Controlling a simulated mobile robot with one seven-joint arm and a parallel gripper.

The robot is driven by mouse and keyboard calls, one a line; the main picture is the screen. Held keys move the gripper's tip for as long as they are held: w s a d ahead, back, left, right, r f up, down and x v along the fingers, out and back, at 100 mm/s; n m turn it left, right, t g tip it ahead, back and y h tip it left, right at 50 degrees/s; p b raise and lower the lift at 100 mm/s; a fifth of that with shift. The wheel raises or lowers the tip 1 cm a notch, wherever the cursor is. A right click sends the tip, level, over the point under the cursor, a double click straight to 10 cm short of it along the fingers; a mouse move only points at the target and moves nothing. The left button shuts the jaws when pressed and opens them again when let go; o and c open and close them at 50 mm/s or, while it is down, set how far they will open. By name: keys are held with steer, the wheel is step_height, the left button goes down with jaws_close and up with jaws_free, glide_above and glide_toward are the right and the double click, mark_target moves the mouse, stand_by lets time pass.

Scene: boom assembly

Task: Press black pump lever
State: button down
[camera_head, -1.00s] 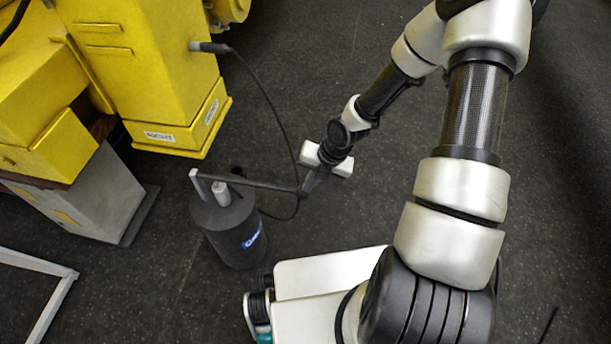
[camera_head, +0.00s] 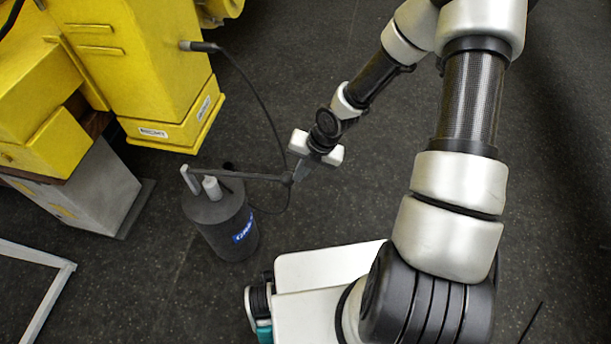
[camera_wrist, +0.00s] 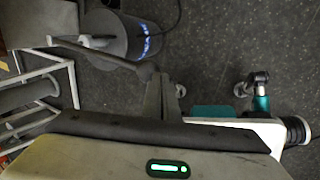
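The pump (camera_head: 216,234) is a dark grey upright cylinder with a blue label, standing on the floor left of centre in the head view. Its dark lever (camera_head: 245,176) runs from the posts on the pump's top out to the right, nearly level. My gripper (camera_head: 300,172) is at the lever's free end, and its fingers look shut on that end. In the wrist view my fingers (camera_wrist: 164,98) are close together and meet the lever's end (camera_wrist: 145,70). The pump (camera_wrist: 120,40) shows above them. The exact contact between the fingertips is too small to see.
A yellow machine (camera_head: 160,70) stands behind the pump, with a black hose (camera_head: 258,95) hanging from it. A grey block (camera_head: 95,195) and a white frame (camera_head: 50,300) are at the left. Dark floor is free behind my gripper.

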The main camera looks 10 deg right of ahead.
steer(key=w+p+v, duration=0.1)
steer(key=p+v, duration=0.2)
steer(key=v, duration=0.6)
steer(key=shift+s+a+r, duration=0.15)
steer(key=shift+s+r, duration=0.15)
steer(key=shift+s, duration=0.05)
